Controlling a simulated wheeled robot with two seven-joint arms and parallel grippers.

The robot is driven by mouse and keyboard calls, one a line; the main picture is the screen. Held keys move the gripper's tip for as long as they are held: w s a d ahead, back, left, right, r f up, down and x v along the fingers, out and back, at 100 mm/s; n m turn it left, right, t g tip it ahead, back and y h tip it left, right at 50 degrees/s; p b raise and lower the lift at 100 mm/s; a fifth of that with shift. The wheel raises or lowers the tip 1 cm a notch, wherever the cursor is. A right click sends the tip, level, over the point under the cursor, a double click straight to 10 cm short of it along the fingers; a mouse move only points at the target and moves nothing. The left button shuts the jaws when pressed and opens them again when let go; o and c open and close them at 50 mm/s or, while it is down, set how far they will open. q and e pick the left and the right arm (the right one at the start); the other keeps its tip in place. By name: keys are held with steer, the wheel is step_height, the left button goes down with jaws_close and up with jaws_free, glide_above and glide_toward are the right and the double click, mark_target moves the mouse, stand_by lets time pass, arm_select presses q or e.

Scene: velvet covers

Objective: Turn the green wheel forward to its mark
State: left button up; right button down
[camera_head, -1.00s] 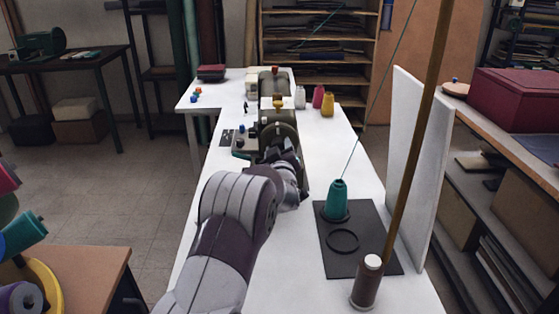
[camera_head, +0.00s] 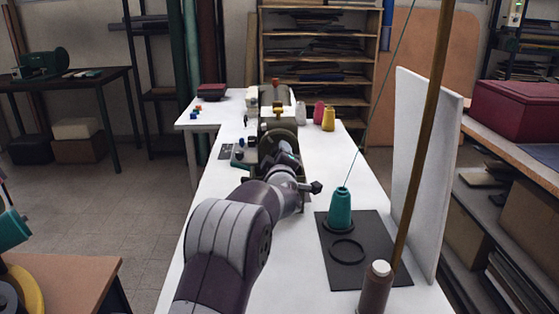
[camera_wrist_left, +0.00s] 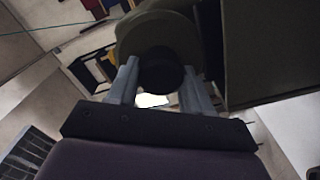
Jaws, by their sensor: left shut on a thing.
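The sewing machine (camera_head: 246,153) stands on the white table, its near end partly hidden by my left arm. A dark, rounded wheel (camera_head: 281,139) shows above my wrist. In the left wrist view the wheel (camera_wrist_left: 158,36) is a dull olive-green disc with a dark round knob (camera_wrist_left: 160,70) in front of it. My left gripper (camera_wrist_left: 160,82) has its two fingers on either side of this knob and is shut on it. In the head view the gripper (camera_head: 291,158) is mostly hidden by my wrist. I cannot make out the mark. My right gripper is not in view.
Right of my arm, a teal thread cone (camera_head: 341,208) stands on a black mat (camera_head: 386,247) with a ring (camera_head: 347,250). A brown spool (camera_head: 376,288), a tall rod (camera_head: 422,130) and a white panel (camera_head: 430,150) stand nearby. Thread cones (camera_head: 328,118) stand farther back.

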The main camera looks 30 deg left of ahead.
arm_select(q)
steer(key=shift+r, duration=0.1)
steer(key=o, duration=1)
steer(key=shift+a, duration=0.1)
steer(key=v, duration=1.2)
steer(key=shift+s, duration=0.4)
